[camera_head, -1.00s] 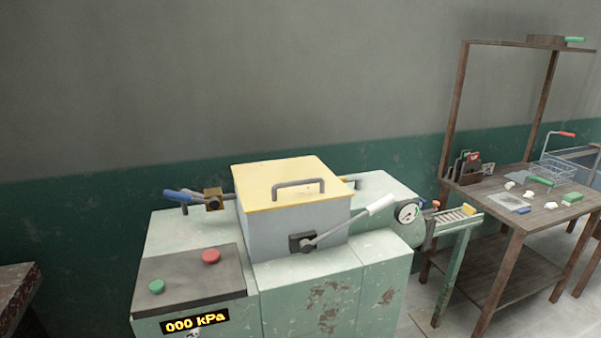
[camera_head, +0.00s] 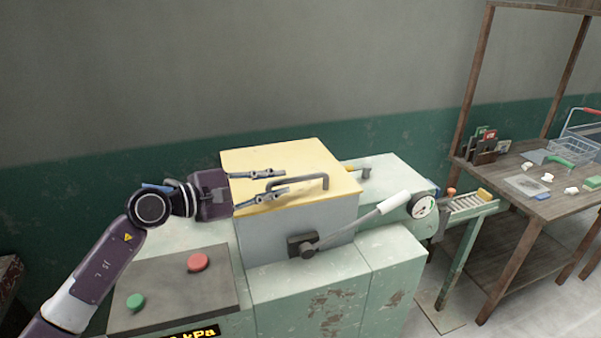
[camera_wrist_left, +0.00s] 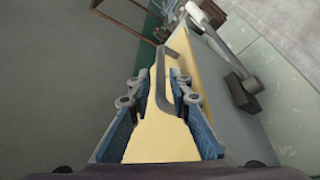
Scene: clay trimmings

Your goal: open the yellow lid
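The yellow lid (camera_head: 250,158) lies closed on the grey box (camera_head: 330,228) of the green machine. Its grey bar handle (camera_head: 310,181) stands on top. My left gripper (camera_head: 283,183) reaches over the lid from the left, fingers apart, with its tips at the left end of the handle. In the left wrist view the open fingers (camera_wrist_left: 162,88) flank the handle (camera_wrist_left: 160,75), with space on both sides; I cannot tell whether they touch it. The lid (camera_wrist_left: 165,140) also shows between them. My right gripper is in neither view.
A white-tipped lever (camera_head: 365,222) slants up in front of the box. A red button (camera_head: 198,262) and a green button (camera_head: 135,301) sit on the dark panel at the left. A gauge (camera_head: 424,207) and roller chute are at the right, beside a wooden workbench (camera_head: 520,204).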

